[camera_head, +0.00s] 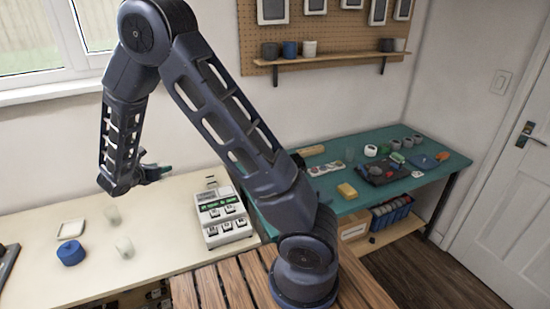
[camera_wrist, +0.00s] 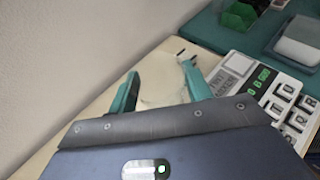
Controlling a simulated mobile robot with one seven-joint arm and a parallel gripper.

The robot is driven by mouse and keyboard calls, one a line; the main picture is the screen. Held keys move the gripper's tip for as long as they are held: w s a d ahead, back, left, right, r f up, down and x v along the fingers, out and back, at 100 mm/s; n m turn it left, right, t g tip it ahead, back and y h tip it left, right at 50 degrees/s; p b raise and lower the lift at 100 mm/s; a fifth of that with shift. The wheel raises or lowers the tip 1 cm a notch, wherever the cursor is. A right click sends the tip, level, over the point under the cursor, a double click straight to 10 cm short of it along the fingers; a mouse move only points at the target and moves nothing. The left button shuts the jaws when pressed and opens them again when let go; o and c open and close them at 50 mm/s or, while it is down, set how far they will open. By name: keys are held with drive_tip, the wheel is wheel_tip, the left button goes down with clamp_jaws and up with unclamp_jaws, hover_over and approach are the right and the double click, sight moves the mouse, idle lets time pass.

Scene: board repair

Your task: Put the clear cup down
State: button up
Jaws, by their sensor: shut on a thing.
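My gripper (camera_head: 163,170) is raised above the cream table, with its green fingers pointing right in the head view. In the wrist view my gripper (camera_wrist: 160,90) is shut on a clear cup (camera_wrist: 162,88), which shows only as a faint see-through shape between the two fingers. In the head view I cannot make out the held cup clearly. Two other clear cups stand on the cream table, one farther back (camera_head: 112,214) and one nearer (camera_head: 124,248), both below and left of the gripper.
The cream table (camera_head: 165,265) also bears a blue round container (camera_head: 71,253), a white square dish (camera_head: 70,229) and a white keyed device (camera_head: 222,215). The middle of the table has bare room. A teal workbench (camera_head: 335,204) with several parts stands at the right.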

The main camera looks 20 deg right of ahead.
drive_tip(key=shift+d, duration=0.1)
drive_tip(key=w+d+m+g+h, duration=0.2)
drive_tip(key=w+d+m+g, duration=0.15)
drive_tip(key=d, duration=1.05)
drive_tip(key=w+d+m+g+h, duration=0.15)
drive_tip(key=w+d, duration=0.25)
drive_tip(key=d, duration=1.1)
drive_tip(key=w+d+m+g+h, duration=0.1)
drive_tip(key=w+d+m+g, duration=0.25)
drive_tip(key=d, duration=1.05)
drive_tip(key=m+g, duration=0.6)
drive_tip(key=g, duration=0.1)
hover_over(344, 180)
drive_tip(key=shift+y, duration=0.25)
wheel_tip(344, 180, down, 20)
drive_tip(key=shift+w+d+r, duration=0.1)
